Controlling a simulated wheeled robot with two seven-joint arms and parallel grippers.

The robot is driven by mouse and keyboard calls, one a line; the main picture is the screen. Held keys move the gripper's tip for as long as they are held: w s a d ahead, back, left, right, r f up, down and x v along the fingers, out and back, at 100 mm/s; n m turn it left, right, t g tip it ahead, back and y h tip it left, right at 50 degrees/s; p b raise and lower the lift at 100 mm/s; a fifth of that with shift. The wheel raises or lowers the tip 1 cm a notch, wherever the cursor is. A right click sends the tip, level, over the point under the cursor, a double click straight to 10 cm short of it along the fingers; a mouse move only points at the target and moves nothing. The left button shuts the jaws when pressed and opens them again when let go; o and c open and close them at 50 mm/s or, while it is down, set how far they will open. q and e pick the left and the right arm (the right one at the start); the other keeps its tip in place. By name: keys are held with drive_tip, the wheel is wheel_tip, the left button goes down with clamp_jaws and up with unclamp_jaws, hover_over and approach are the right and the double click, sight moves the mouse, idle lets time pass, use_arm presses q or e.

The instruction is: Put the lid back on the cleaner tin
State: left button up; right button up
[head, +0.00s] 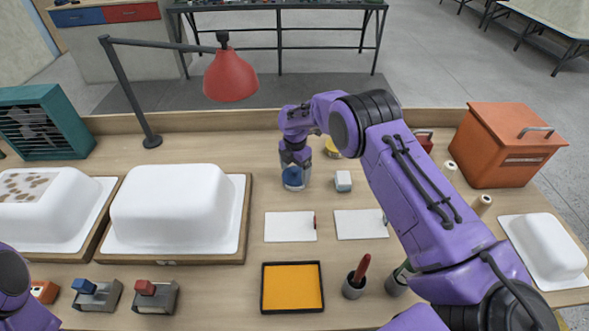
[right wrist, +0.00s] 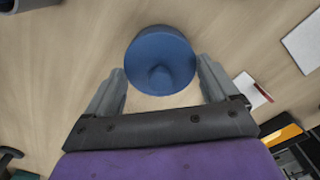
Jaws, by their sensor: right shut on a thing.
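My right gripper (head: 294,170) points down over the middle of the bench, with its arm coming in from the right. Its two fingers are shut on a round blue lid (right wrist: 160,60) with a central knob, one finger on each side in the right wrist view. In the head view the blue lid (head: 293,183) shows just under the fingers. The cleaner tin cannot be made out clearly, and I cannot tell whether the lid rests on it. My left gripper is out of view; only part of my left arm shows at the lower left.
A white-and-blue block (head: 343,182) stands right of the gripper, and a yellow tin (head: 332,149) behind it. White cards (head: 290,227) and an orange tray (head: 292,288) lie in front. A white tub shell (head: 172,207) and a red lamp (head: 231,76) stand left.

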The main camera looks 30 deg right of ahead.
idle(0.4)
drive_tip(key=o, duration=0.8)
drive_tip(key=shift+r, duration=0.1)
drive_tip(key=shift+r+p, duration=2.55)
drive_tip(key=shift+r, duration=0.9)
clamp_jaws()
drive_tip(key=shift+f, duration=0.2)
